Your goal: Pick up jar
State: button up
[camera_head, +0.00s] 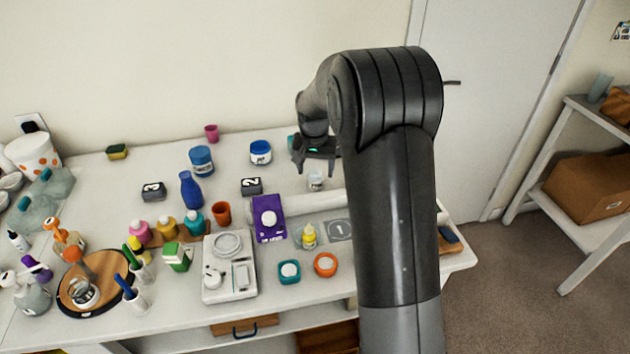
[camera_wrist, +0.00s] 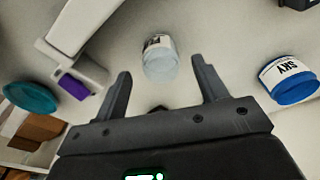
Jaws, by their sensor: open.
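A small clear jar (camera_head: 316,181) with a pale label stands on the white table, just below my gripper (camera_head: 316,168) in the head view. In the wrist view the clear jar (camera_wrist: 160,62) appears between the two spread fingertips and beyond them. My gripper is open and empty, with its fingers pointing down towards the table. I cannot tell the exact height of the fingers above the jar. A blue jar (camera_head: 260,152) stands to the left of my gripper; the wrist view shows a blue jar (camera_wrist: 290,80) labelled SKY at the right.
A larger blue jar (camera_head: 201,161) and a blue bottle (camera_head: 190,190) stand farther left. A black block marked 2 (camera_head: 251,187) and a purple packet (camera_head: 270,222) are nearer. A pale roll (camera_head: 325,206) lies close in front of the clear jar. The wall is behind.

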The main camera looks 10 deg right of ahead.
notch_tip(320, 180, down, 3)
jog(key=shift+w+r, duration=0.1)
jog(key=shift+w, duration=0.05)
jog(key=c, duration=1.1)
jog(key=shift+o, duration=0.2)
